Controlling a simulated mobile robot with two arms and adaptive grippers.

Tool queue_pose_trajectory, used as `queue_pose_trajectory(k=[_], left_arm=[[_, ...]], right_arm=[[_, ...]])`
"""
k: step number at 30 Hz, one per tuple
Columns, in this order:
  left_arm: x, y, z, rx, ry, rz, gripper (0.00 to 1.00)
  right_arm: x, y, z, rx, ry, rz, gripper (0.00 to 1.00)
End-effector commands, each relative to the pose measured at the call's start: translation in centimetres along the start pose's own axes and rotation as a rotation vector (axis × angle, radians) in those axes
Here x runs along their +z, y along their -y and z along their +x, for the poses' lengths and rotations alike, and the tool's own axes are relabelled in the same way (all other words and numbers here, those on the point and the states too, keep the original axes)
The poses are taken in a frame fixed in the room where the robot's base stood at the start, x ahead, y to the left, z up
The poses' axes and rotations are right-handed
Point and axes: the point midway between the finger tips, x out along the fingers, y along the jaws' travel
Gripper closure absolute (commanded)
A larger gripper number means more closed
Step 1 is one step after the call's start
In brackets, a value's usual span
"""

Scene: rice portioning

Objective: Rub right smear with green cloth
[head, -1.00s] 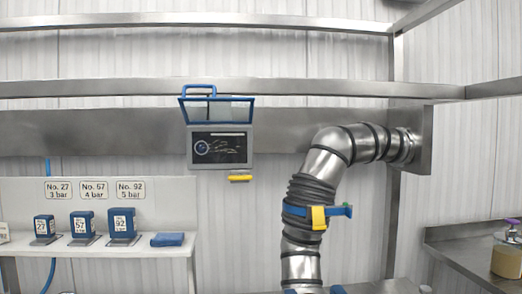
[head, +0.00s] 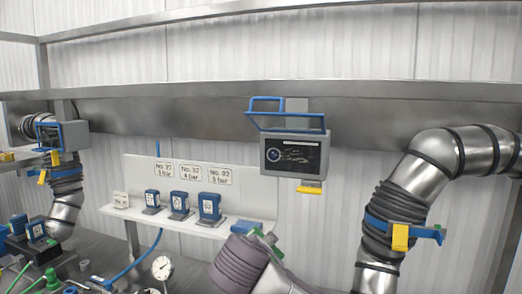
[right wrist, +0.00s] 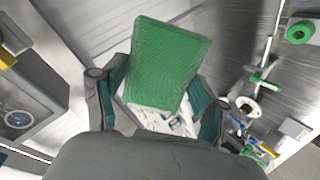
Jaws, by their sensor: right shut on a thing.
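The green cloth (right wrist: 172,62), a flat textured square, is gripped between the jaws of my right gripper (right wrist: 160,95) in the right wrist view. A display panel (head: 293,153) with a dark screen hangs on the steel rail in the head view. Pale squiggles and a ring show on its screen; I cannot tell whether any of them is the right smear. Part of a dark screen with a ring (right wrist: 18,119) shows at the left of the right wrist view, apart from the cloth. My left gripper is not in view.
Several blue blocks stand on a white shelf (head: 245,228). A large steel pipe (head: 420,172) is at the right. A ribbed purple-grey piece (head: 238,263) rises at the bottom middle. A gauge (head: 162,268) and clutter are at lower left. A second panel (head: 74,134) hangs far left.

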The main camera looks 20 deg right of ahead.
Motion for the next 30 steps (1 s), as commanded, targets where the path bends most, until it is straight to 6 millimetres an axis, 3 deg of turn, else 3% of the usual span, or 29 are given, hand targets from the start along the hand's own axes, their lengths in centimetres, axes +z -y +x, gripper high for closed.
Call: queue_pose_trajectory(k=[1,3,6,10,17,30], left_arm=[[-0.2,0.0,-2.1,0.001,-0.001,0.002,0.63],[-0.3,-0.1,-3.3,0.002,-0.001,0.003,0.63],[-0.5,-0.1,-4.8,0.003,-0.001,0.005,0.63],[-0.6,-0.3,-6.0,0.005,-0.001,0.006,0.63],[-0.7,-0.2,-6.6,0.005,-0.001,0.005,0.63],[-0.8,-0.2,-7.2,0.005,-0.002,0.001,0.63]], right_arm=[[-2.6,-2.5,-1.3,0.059,-0.058,0.002,0.56],[-5.1,-5.2,-2.5,0.153,-0.127,0.006,0.56],[-8.0,-8.6,-4.3,0.277,-0.183,0.018,0.56],[-10.2,-11.7,-6.3,0.401,-0.204,0.033,0.56],[-11.4,-13.8,-7.6,0.495,-0.201,0.043,0.56],[-12.1,-15.8,-4.1,0.498,-0.199,0.044,0.56]])
